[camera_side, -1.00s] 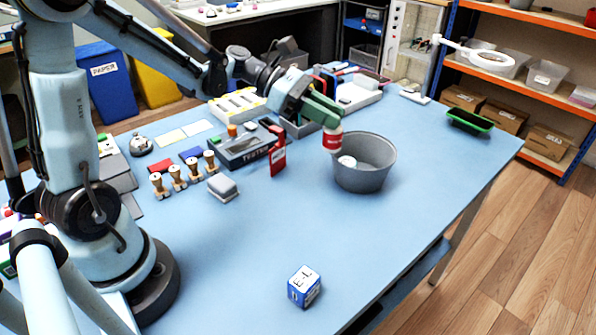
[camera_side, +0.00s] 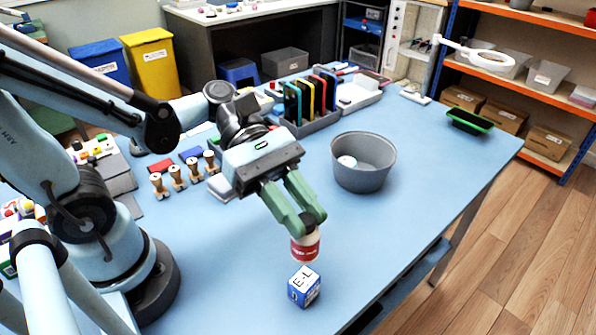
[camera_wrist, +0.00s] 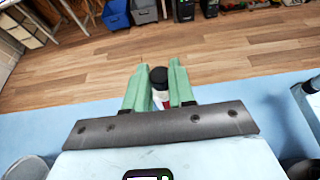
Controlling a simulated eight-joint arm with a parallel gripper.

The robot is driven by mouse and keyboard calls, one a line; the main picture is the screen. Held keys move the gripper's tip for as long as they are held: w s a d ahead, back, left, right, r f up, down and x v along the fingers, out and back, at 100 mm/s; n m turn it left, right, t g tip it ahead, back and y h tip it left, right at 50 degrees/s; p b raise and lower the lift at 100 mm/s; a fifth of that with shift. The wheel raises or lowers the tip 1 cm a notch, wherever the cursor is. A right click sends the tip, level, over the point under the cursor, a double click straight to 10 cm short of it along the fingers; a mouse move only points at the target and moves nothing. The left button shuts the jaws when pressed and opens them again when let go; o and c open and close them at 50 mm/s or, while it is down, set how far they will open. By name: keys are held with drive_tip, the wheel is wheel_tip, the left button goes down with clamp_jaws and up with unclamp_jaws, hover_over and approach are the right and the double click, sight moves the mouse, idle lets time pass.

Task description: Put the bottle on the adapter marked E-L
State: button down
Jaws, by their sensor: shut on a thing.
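The bottle (camera_side: 305,247) has a red label and a pale upper part, and my gripper (camera_side: 307,222) is shut on it. The bottle hangs upright or nearly so, just above and beside the adapter in the side view; a gap seems to separate them. The adapter (camera_side: 304,287) is a blue and white cube marked E-L on top, standing on the blue table. In the wrist view the bottle (camera_wrist: 159,88), with its dark cap, sits between my green fingers (camera_wrist: 159,90). The adapter is hidden in the wrist view.
A grey bucket (camera_side: 346,177) with a white item inside stands behind the bottle. Wooden stamps (camera_side: 178,178) stand at left, and a rack of coloured phones (camera_side: 310,118) is at the back. The blue table (camera_side: 400,205) is clear around the adapter, with its right edge nearby.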

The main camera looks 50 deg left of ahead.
sight(299, 242)
drive_tip(key=shift+f, duration=3.2)
drive_tip(key=c, duration=0.9)
unclamp_jaws()
drive_tip(key=shift+c, duration=0.2)
drive_tip(key=v, duration=1.2)
drive_tip(key=w+a+m+t+y, duration=0.6)
drive_tip(key=m+y, duration=0.7)
drive_tip(key=m, duration=0.5)
drive_tip(key=shift+w+a+f+t, duration=0.35)
drive_tip(key=shift+w+f+t, duration=0.15)
drive_tip(key=shift+t, duration=0.1)
